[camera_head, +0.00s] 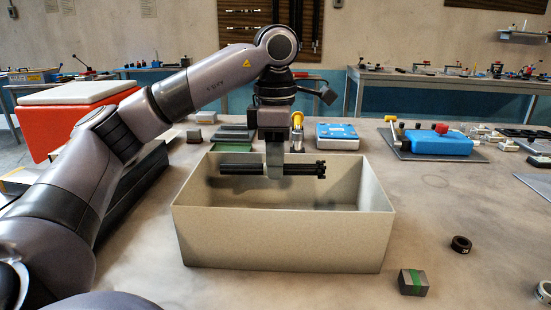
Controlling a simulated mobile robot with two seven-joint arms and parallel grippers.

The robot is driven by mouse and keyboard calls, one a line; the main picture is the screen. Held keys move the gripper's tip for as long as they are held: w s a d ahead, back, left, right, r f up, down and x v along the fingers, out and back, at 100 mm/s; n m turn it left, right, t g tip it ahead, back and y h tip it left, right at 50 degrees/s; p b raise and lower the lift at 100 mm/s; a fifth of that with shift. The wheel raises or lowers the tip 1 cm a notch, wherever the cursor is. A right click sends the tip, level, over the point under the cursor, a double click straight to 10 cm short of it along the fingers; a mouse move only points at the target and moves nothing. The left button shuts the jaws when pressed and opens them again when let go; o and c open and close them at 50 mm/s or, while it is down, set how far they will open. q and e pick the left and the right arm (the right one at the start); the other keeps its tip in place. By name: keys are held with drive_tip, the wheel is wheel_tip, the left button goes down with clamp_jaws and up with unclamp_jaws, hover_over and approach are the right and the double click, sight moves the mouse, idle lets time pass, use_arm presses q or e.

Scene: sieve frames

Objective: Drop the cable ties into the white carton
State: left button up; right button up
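The white carton (280,242) is a large open-topped box, off-white, standing in the middle of the table. The cable ties (236,169) are a dark, long bundle lying level, running left to right. My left gripper (274,168) points down over the carton and is shut on the bundle near its middle. In the picture the bundle shows against the carton's far inside wall, at about rim height; I cannot tell exactly how deep it is. The carton's floor is hidden by its front wall. My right gripper is not in view.
A grey block with a green stripe (413,282) and a black ring (461,244) lie right of the carton. A blue scale (338,137) stands behind it. A blue case (438,142) lies on a dark mat at the back right. The table's right front is mostly clear.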

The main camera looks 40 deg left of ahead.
use_arm(q)
drive_tip(key=o, duration=0.4)
wheel_tip(320, 180, up, 6)
drive_tip(key=p, duration=0.3)
drive_tip(key=shift+r, duration=0.2)
drive_tip(key=shift+r+p, duration=0.45)
drive_tip(key=shift+f, duration=0.1)
